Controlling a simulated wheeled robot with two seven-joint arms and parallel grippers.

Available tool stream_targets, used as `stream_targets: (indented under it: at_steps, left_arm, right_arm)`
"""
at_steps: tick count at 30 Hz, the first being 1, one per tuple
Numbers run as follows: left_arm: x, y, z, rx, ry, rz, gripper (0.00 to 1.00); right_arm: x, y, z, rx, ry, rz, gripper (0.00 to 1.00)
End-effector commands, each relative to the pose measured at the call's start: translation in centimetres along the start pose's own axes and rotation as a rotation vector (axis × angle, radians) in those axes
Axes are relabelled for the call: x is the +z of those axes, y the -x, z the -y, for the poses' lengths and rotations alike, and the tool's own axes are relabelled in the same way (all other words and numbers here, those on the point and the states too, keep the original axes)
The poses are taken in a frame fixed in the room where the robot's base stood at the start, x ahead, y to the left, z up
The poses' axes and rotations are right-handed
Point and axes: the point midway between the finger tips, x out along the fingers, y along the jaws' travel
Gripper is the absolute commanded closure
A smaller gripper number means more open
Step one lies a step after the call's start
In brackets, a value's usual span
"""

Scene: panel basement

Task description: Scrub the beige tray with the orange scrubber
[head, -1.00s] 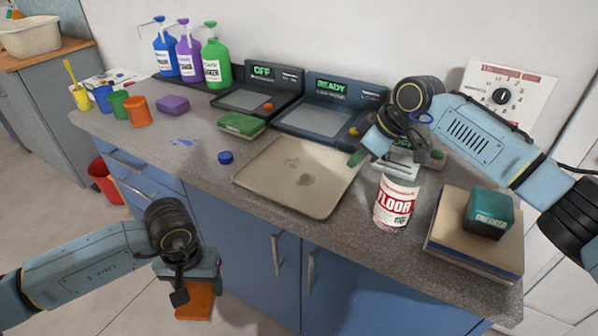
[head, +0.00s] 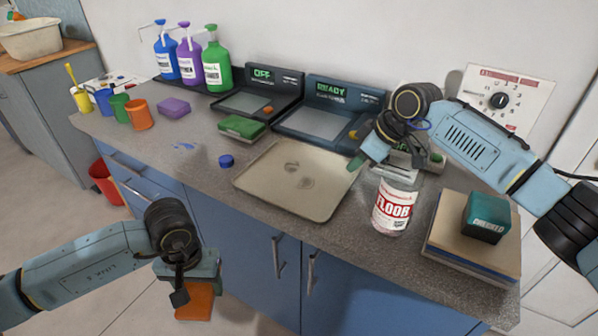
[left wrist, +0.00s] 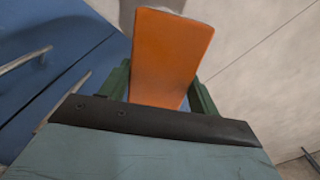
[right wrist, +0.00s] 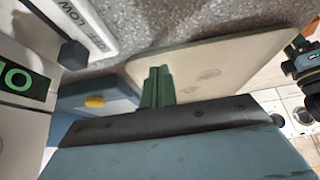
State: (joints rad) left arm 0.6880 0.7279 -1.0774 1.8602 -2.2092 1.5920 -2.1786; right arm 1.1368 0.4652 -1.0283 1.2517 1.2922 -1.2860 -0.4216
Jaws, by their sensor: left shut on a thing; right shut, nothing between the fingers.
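The beige tray (head: 262,188) lies flat on the counter, with a few dark smudges near its middle. It also shows in the right wrist view (right wrist: 220,55). My left gripper (head: 195,283) is shut on the orange scrubber (head: 194,303), in front of and below the counter edge. The orange scrubber fills the middle of the left wrist view (left wrist: 168,55) between the green fingers. My right gripper (head: 357,160) is shut and empty at the tray's back right corner. Its fingertips also show in the right wrist view (right wrist: 157,88); I cannot tell whether they touch the tray.
A floor cleaner bottle (head: 396,205) stands right of the tray, beside a stack of boards (head: 455,235) bearing a teal block (head: 486,217). Behind are a READY device (head: 330,115), a green sponge (head: 241,127) and a blue cap (head: 226,161). Cups and pump bottles stand left.

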Motion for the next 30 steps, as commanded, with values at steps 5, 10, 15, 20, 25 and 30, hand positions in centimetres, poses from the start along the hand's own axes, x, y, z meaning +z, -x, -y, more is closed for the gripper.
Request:
stream_targets:
  at_steps: [5, 10, 15, 20, 25, 30]
  left_arm:
    - [0.0, 1.9, 0.0, 0.0, 0.0, -0.001, 0.6]
    - [0.0, 3.3, 0.0, 0.0, 0.0, -0.001, 0.6]
    - [0.0, 4.6, 0.0, 0.0, 0.0, -0.001, 0.6]
    - [0.0, 5.6, 0.0, 0.0, 0.0, -0.001, 0.6]
    - [0.0, 5.5, 0.0, 0.0, 0.0, -0.001, 0.6]
    - [0.0, 5.5, 0.0, 0.0, 0.0, -0.001, 0.6]
  right_arm:
    - [-0.8, 1.5, 0.0, -0.001, 0.0, 0.0, 1.0]
    - [-1.4, 2.6, 0.0, -0.002, -0.001, 0.0, 1.0]
    - [-2.0, 3.6, 0.0, -0.002, -0.001, 0.0, 1.0]
    - [-2.4, 4.4, 0.0, -0.001, -0.001, 0.0, 1.0]
    - [-2.3, 4.3, 0.0, -0.001, -0.001, 0.0, 1.0]
    - [-2.3, 4.5, 0.0, -0.001, -0.001, 0.0, 1.0]
